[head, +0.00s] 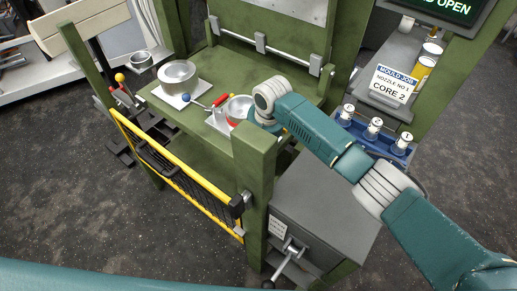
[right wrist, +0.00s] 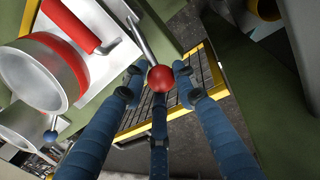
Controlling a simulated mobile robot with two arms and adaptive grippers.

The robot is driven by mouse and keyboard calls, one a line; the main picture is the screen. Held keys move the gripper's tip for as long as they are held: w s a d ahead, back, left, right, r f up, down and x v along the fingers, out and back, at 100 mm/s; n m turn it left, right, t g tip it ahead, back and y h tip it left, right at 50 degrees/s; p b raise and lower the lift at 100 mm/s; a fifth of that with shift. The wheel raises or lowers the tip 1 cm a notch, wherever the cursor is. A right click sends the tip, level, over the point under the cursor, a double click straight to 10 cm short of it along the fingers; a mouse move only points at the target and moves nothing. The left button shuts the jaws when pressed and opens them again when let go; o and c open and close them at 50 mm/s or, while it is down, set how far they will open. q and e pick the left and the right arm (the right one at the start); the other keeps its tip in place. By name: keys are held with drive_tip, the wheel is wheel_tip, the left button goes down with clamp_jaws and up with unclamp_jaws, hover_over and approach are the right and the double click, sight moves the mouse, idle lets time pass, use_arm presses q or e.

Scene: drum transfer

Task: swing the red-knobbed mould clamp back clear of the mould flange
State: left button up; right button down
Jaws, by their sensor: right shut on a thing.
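The red knob (right wrist: 161,78) of the mould clamp shows in the right wrist view, at the end of a thin metal rod (right wrist: 143,42). The fingers of my right gripper (right wrist: 158,84) are closed around the knob. The near mould (right wrist: 75,80), a metal cup with a red band, lies left of the rod on its pale plate. In the head view this mould (head: 238,109) stands on the green press table, partly behind my right wrist. The knob and my right fingertips are hidden there by my arm. My left gripper is not in view.
A second metal mould (head: 178,76) and a blue knob (head: 187,97) are left of the near mould. A yellow-framed guard (head: 180,168) runs along the table's front. A green post (head: 254,160) stands close to my right arm. A blue bottle rack (head: 373,140) is to the right.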

drive_tip(key=c, duration=1.4)
unclamp_jaws()
drive_tip(key=shift+f, duration=0.1)
drive_tip(key=r, duration=0.4)
drive_tip(key=s+d+r, duration=0.1)
drive_tip(key=r, duration=0.6)
drive_tip(key=shift+s+d+r, duration=0.3)
drive_tip(key=shift+s+r, duration=0.05)
drive_tip(key=shift+r, duration=0.05)
